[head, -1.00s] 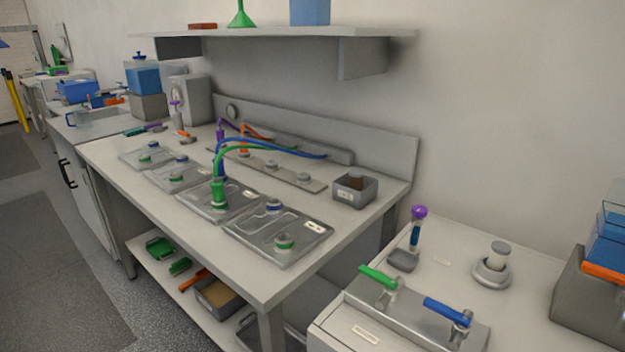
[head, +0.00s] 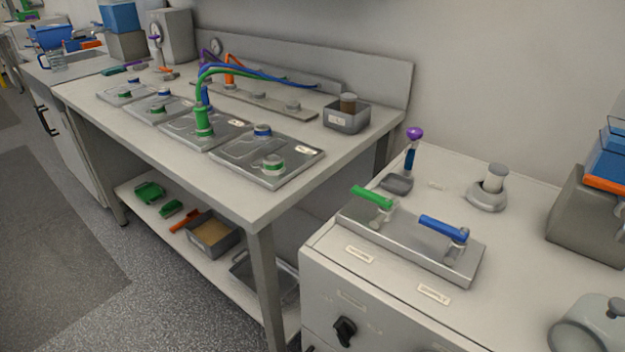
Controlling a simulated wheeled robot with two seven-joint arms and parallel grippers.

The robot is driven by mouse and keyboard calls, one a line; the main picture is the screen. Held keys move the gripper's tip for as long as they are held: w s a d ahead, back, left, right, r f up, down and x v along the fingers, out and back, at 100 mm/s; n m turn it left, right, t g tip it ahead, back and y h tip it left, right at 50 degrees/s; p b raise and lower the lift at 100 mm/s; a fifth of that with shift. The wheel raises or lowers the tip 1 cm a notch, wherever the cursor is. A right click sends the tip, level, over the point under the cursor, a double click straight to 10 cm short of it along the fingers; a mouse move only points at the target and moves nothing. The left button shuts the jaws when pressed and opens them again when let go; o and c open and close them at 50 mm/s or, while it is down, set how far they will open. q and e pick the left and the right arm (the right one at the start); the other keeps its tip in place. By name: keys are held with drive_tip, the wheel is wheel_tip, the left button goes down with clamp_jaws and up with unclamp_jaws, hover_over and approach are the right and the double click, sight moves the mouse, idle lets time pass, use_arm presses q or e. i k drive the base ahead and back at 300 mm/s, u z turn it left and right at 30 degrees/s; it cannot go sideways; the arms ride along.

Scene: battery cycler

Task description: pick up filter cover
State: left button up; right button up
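No part is plainly marked as the filter cover, and I cannot tell which one it is. A grey round fitting with a pale cylindrical top (head: 489,187) stands on the right-hand cabinet top. A grey-green rounded body with a dark knob (head: 592,326) is cut off at the lower right corner. Neither of my grippers is in view.
A metal plate with green and blue valve handles (head: 412,242) sits on the cabinet. The bench (head: 235,205) carries several metal plates and a green hose connector (head: 203,121). A grey box with blue and orange parts (head: 583,220) stands far right. Floor (head: 180,290) is clear at left.

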sight(596, 322)
drive_tip(key=z, duration=1.8)
drive_tip(key=k, duration=1)
drive_tip(key=z, duration=1.35)
drive_tip(key=i, duration=1.15)
drive_tip(key=u, duration=1.75)
